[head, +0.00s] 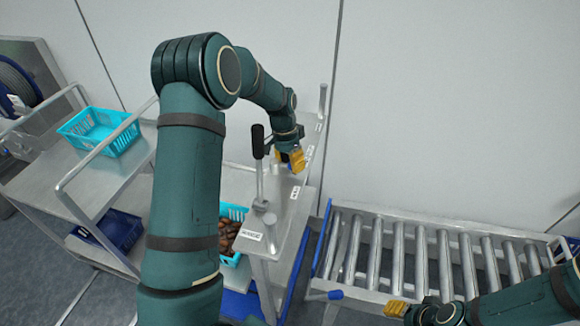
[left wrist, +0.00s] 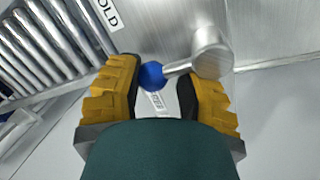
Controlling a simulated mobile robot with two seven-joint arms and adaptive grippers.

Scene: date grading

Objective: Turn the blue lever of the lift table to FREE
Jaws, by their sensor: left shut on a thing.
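In the left wrist view the blue lever has a round blue knob (left wrist: 152,75) on a short metal arm that runs to a round metal hub (left wrist: 212,52). My left gripper (left wrist: 160,100) has its yellow fingers on either side of the knob end and is shut on the lever. A label ending in "OLD" (left wrist: 106,12) lies at the upper left, and a small unreadable label (left wrist: 157,101) shows between the fingers. In the head view my left gripper (head: 292,160) is at the far end of the steel lift table (head: 285,222), hiding the lever. My right gripper (head: 397,308) is low right, its jaws unclear.
A black-handled upright lever (head: 258,142) stands on the lift table near my left arm. A roller conveyor (head: 440,255) is at the right. A steel cart (head: 100,185) with a turquoise basket (head: 100,145) stands left. A basket of dates (head: 230,228) sits beside the lift table.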

